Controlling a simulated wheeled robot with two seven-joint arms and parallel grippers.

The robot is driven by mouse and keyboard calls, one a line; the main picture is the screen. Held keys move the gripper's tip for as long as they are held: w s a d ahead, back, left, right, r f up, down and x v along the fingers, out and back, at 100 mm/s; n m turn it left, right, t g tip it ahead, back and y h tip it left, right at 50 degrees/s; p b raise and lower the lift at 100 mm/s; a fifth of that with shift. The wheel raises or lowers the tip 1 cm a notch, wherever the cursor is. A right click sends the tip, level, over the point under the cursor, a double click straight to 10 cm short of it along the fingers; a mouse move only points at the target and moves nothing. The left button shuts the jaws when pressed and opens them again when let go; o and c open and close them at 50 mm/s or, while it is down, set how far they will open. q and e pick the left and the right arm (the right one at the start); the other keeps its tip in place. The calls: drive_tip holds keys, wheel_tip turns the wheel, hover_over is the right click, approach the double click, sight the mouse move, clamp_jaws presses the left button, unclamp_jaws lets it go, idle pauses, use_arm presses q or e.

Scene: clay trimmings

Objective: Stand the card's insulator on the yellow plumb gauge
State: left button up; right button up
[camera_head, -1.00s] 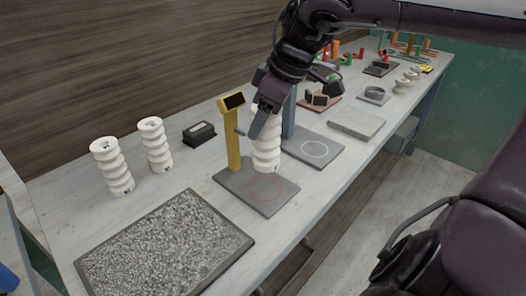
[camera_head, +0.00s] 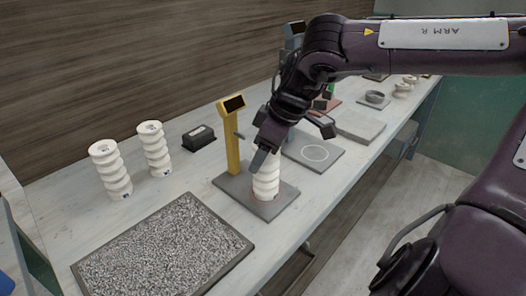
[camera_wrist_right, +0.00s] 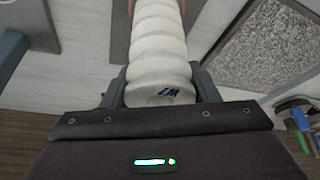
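The yellow plumb gauge (camera_head: 232,145) is a yellow post with a dark screen on a grey base plate (camera_head: 229,183) with a red ring. My right gripper (camera_head: 267,157) is shut on a white ribbed insulator (camera_head: 266,183), gripping its top end. The insulator is upright over the red ring, beside the post; I cannot tell if its foot touches the plate. In the right wrist view, the held insulator (camera_wrist_right: 158,50) sits between both fingers and shows a dark blue mark on its end. My left gripper is out of view.
Two more white insulators (camera_head: 110,170) (camera_head: 155,150) stand at the left. A small black box (camera_head: 198,138) with a white label is behind. A speckled tray (camera_head: 165,250) lies in front. A blue-grey gauge's plate (camera_head: 318,165) with a white ring is close on the right.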

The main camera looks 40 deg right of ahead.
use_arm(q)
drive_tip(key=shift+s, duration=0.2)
use_arm(e)
drive_tip(key=o, duration=0.4)
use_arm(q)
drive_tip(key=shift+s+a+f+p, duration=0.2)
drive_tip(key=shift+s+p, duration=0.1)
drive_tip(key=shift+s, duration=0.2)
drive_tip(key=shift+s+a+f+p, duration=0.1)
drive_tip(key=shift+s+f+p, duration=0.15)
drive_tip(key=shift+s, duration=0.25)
use_arm(e)
drive_tip(key=shift+v, duration=6.1)
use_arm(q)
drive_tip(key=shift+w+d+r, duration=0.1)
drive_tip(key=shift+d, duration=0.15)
